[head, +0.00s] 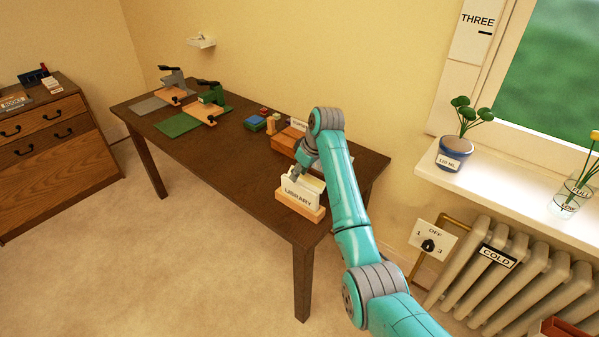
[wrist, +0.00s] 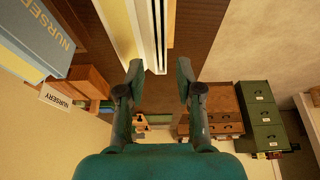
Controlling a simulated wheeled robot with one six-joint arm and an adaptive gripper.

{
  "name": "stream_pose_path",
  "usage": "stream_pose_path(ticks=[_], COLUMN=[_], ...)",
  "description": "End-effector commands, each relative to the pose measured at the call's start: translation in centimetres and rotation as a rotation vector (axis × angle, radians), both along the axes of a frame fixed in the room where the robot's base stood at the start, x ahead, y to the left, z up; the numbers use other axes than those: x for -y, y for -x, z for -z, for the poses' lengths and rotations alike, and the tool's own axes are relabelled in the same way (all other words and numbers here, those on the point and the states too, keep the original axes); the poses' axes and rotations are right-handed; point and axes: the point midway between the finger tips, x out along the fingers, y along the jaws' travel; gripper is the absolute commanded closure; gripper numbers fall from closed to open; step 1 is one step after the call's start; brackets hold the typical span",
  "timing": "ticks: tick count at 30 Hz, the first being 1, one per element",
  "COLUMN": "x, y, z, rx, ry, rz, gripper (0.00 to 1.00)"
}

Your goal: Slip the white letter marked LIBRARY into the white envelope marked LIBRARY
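The white envelope marked LIBRARY (head: 299,194) stands upright in a wooden holder (head: 300,208) at the near right corner of the desk. My gripper (head: 296,173) is just above its top edge. In the wrist view my gripper (wrist: 159,76) is open, with a gap between its two fingertips. A white upright piece with thin dark lines (wrist: 157,35) reaches from the top of the picture to between the fingertips, with space on both sides. I cannot tell whether this is the envelope, the letter or both. No separate letter marked LIBRARY can be made out.
A grey-blue piece marked NURSERY (wrist: 42,35) and a wooden block labelled NURSERY (wrist: 92,80) are close on the left in the wrist view. A green press (head: 211,95) and a grey press (head: 174,80) stand at the desk's far left. A radiator (head: 510,268) is at right.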

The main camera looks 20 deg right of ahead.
Motion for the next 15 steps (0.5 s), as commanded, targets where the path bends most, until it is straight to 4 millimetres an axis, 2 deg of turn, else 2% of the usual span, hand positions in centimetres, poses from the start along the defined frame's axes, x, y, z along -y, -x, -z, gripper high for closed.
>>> stream_pose_path(ticks=[8, 15], x=[0.3, 1.2], y=[0.3, 1.6], z=[-1.0, -5.1], rx=[0.001, 0.004], ry=[0.000, 0.000], rz=[0.000, 0.000], gripper=[0.65, 0.65])
